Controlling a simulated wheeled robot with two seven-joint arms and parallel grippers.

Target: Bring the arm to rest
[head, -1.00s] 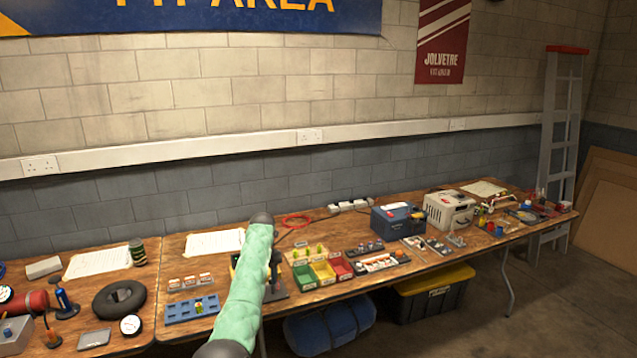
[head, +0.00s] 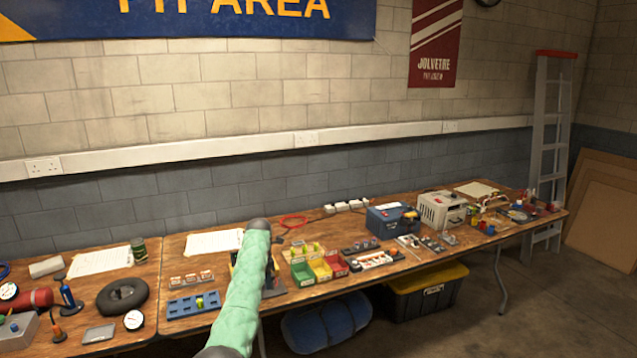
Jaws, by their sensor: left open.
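My left arm, in a pale green sleeve (head: 243,295), rises from the bottom middle of the head view to a dark rounded joint (head: 258,224). My right gripper is not in view.
Close to the arm are a blue tray (head: 190,307) and green, yellow and red bins (head: 303,274). Further right are a blue case (head: 392,222) and a grey unit (head: 441,209).

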